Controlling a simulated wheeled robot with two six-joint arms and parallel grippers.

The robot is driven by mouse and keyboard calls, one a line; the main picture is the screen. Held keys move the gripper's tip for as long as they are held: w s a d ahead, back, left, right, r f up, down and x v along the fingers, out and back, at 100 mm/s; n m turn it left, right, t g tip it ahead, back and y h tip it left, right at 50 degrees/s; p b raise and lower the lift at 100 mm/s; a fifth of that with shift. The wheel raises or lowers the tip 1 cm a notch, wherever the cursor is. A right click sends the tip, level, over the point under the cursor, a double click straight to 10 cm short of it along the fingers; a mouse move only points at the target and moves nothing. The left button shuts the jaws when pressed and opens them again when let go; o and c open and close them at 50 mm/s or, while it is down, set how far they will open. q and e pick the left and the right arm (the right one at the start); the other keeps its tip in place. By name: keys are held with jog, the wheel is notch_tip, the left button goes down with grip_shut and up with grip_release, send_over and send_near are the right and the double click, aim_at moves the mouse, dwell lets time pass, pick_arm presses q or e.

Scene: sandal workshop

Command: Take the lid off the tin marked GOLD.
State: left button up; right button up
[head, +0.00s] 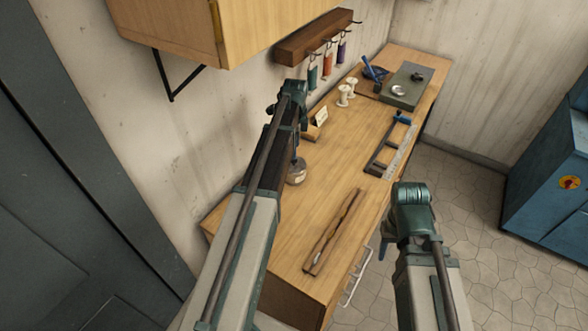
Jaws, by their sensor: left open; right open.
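No lettering GOLD can be read on anything in the head view, so I cannot tell which thing is the tin. A small round container (297,175) stands near the wall side of the bench, partly hidden by my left arm. A small silver round piece (398,91) lies on the green slab (400,101) at the far end. The end of my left arm, with the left gripper (294,112), is over the wall side of the bench. My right gripper (404,226) is beyond the bench's right edge. Both are open and appear empty; their fingers are hard to make out.
The wooden bench (290,225) has a long brown strip (333,232), a metal frame (390,150) with a blue clamp, white spools (343,96) and a small card (321,115). A hook rack (305,42) and a cabinet (250,35) hang above. A blue cabinet (550,165) stands right.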

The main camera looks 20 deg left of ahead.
aim_at(294, 162)
pick_arm(q)
notch_tip(294, 162, down, 5)
jog(key=b, duration=0.5)
jog(key=shift+s+a+f, duration=0.1)
jog(key=shift+a+f, duration=0.05)
grip_shut()
